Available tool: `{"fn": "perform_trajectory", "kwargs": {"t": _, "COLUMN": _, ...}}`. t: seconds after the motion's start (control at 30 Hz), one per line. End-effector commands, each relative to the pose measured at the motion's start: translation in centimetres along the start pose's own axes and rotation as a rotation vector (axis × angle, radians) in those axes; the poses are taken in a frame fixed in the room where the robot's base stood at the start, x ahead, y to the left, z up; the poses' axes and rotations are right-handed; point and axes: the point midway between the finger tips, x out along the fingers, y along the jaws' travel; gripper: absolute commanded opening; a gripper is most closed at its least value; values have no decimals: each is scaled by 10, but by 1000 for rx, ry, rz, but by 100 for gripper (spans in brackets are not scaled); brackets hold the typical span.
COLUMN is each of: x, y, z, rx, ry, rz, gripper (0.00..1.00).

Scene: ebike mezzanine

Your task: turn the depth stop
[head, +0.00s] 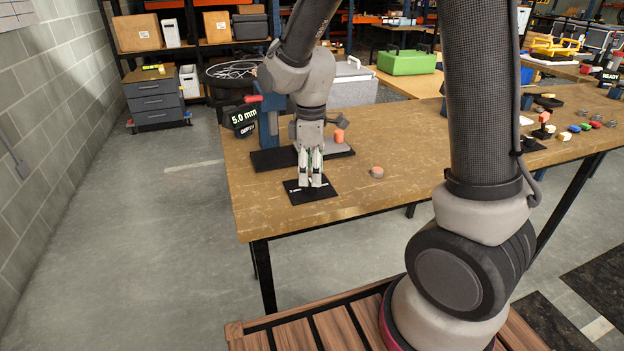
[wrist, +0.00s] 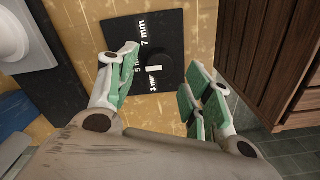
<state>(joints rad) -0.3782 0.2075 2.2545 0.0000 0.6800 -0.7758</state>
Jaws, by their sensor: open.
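The depth stop shows in the wrist view as a dark plate (wrist: 173,28) lettered 3 mm, 5 mm and 7 mm. A dark dial with a white mark (wrist: 153,69) sits on it; its outline is hard to make out. In the head view the black plate (head: 322,195) lies near the table's front left corner. My gripper (head: 311,184) points down over it. In the wrist view my gripper (wrist: 160,75) is open and empty, its green-padded fingers on either side of the dial. The left finger partly covers the 5 mm lettering. Contact cannot be told.
A blue press (head: 268,125) with a red handle and a "5.0 mm DEPTH" sign (head: 243,120) stands behind. A small orange-topped round piece (head: 377,172) lies to the right. The wooden table (head: 430,160) is clear around it.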

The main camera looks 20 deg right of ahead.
Motion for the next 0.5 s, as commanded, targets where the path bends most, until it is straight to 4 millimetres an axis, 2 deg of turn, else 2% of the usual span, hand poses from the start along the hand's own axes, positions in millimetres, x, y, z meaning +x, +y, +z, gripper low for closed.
{"fn": "perform_trajectory", "kwargs": {"t": 0.1, "x": 17, "y": 0, "z": 0, "rx": 1, "ry": -2, "rz": -2, "gripper": 50}}
{"fn": "perform_trajectory", "kwargs": {"t": 0.2, "x": 26, "y": 0, "z": 0, "rx": 1, "ry": -2, "rz": -1, "gripper": 50}}
{"fn": "perform_trajectory", "kwargs": {"t": 0.5, "x": 30, "y": 0, "z": 0, "rx": 2, "ry": 1, "rz": 1, "gripper": 50}}
